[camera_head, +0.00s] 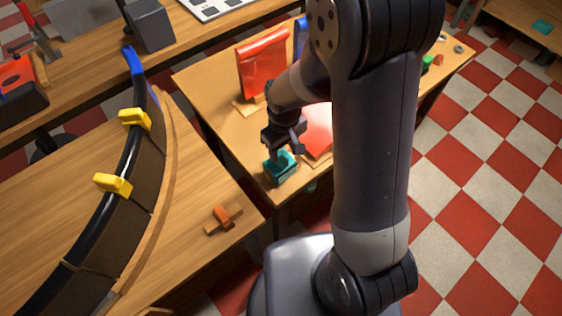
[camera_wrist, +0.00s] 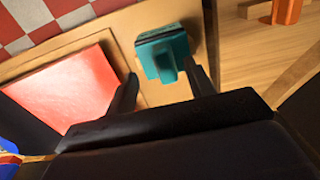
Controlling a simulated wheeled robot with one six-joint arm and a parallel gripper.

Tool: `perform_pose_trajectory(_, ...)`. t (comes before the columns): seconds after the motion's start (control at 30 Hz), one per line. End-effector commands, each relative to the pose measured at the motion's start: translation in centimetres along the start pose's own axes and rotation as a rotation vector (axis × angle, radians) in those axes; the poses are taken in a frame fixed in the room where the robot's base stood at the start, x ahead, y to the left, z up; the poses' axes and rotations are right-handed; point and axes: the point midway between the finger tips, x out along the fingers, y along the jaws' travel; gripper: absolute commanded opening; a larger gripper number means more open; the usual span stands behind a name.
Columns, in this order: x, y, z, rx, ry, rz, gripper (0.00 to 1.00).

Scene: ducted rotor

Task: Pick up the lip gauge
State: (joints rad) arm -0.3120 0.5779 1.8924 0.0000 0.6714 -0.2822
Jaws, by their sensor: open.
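A small teal block-like tool (camera_head: 283,170), which I take to be the lip gauge, lies near the front corner of the wooden table. In the wrist view the teal tool (camera_wrist: 160,50) has a flat body with a raised stub pointing toward my gripper. My gripper (camera_wrist: 161,85) is open, with one dark finger on each side of the stub's line; the right finger is closer to the tool. In the head view my gripper (camera_head: 286,150) is right above the tool and partly hides it. I cannot tell whether the fingers touch it.
A red sheet (camera_wrist: 70,85) lies beside the tool. A red pouch (camera_head: 263,65) stands further back on the table. The left bench holds a curved black strip with yellow clamps (camera_head: 113,184) and an orange-and-wood tool (camera_head: 224,217). A gap separates bench and table.

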Motion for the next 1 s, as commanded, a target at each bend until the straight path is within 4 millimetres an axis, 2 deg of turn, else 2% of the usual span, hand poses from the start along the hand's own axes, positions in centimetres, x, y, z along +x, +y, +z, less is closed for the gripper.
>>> perform_pose_trajectory(0.4, 4.2, -0.3, -0.7, -0.001, -0.004, -0.001, 0.51)
perform_pose_trajectory(0.53, 5.0, -0.3, -0.8, 0.0, -0.002, 0.0, 0.51)
perform_pose_trajectory(0.77, 5.1, -0.3, -0.8, 0.0, 0.0, 0.0, 0.51)
perform_pose_trajectory(1.0, 5.0, -0.3, -0.8, 0.0, 0.0, 0.0, 0.33)
